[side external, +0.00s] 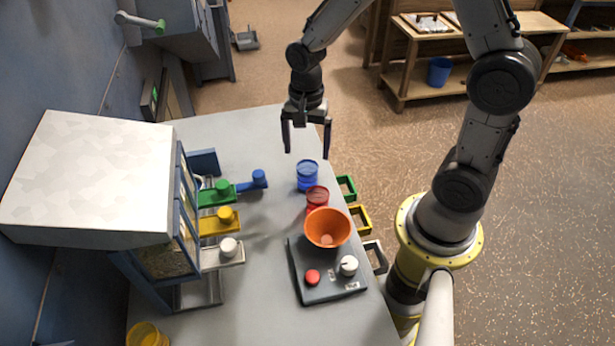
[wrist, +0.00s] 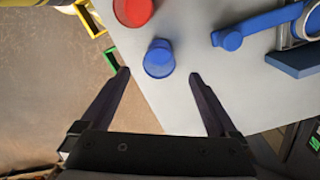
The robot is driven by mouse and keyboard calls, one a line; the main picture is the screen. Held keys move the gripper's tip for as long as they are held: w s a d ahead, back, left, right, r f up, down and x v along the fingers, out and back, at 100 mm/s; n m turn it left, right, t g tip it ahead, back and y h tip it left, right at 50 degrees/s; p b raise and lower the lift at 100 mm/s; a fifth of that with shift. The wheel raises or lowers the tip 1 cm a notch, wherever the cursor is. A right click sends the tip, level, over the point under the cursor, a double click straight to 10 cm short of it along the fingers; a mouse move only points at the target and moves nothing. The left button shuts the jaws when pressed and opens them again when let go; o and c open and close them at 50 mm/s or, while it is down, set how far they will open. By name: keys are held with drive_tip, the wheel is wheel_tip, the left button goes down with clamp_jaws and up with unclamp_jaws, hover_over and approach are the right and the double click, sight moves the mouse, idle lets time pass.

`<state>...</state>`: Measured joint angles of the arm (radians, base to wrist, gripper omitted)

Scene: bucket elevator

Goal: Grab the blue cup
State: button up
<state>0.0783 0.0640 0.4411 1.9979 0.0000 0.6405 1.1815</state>
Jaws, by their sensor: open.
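The blue cup (side external: 307,176) stands upright on the grey table, near its right edge in the side view. In the wrist view the blue cup (wrist: 159,59) lies just beyond the fingertips, roughly midway between them. My gripper (side external: 307,152) is open and empty, pointing down above the table, close to the cup and apart from it. Its two dark fingers also show in the wrist view (wrist: 159,73).
A red cup (side external: 317,198) stands beside the blue cup, then an orange bowl (side external: 327,228) on a dark scale (side external: 330,285). Green, yellow and blue handles (side external: 259,179) stick out from the dispenser (side external: 90,180) at left. Coloured frames (side external: 346,187) line the table's right edge.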

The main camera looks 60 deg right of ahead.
sight(307, 168)
drive_tip(key=shift+d+f, duration=0.2)
drive_tip(key=shift+f, duration=3.7)
drive_tip(key=c, duration=1.4)
drive_tip(key=shift+r, duration=0.15)
